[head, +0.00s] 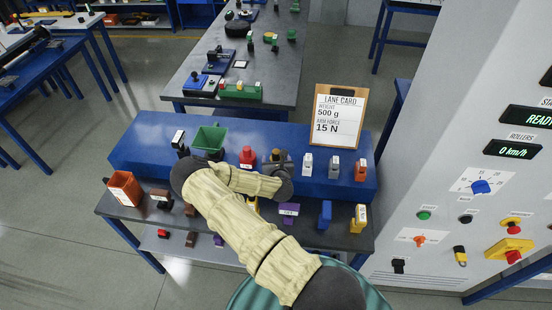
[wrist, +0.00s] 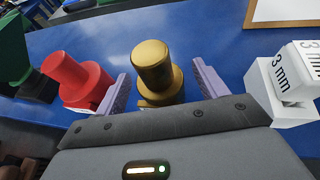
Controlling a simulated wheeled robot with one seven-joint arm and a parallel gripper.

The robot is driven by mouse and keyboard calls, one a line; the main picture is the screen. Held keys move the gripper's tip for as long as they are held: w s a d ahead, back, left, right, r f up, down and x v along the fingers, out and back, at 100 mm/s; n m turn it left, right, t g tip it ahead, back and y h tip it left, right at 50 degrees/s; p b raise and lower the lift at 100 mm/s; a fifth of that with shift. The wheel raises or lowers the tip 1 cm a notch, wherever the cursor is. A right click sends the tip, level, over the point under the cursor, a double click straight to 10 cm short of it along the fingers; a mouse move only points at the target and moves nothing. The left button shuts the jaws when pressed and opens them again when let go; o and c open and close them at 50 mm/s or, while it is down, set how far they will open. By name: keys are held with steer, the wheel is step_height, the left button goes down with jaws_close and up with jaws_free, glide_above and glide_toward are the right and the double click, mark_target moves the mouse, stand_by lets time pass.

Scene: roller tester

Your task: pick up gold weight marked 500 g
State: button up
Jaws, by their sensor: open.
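The gold weight (wrist: 152,68) is a short cylinder with a narrower knob on top. It stands upright on the blue bench riser (head: 330,190). In the wrist view it sits between the two pale purple fingers of my open gripper (wrist: 160,90), with a gap on the right side. Its lower part and any marking are hidden behind my gripper body. In the head view my arm covers most of it and only a gold top (head: 276,155) shows.
A red weight (wrist: 75,78) stands close left of my gripper. A white block marked 3 mm (wrist: 285,90) stands close on the right. A grey control panel (head: 490,190) stands at the right.

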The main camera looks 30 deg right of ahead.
steer(key=shift+x, duration=1.1)
steer(key=c, duration=1.4)
steer(key=shift+r, duration=0.15)
step_height(320, 180, up, 10)
steer(key=b, duration=0.2)
steer(key=shift+b, duration=0.3)
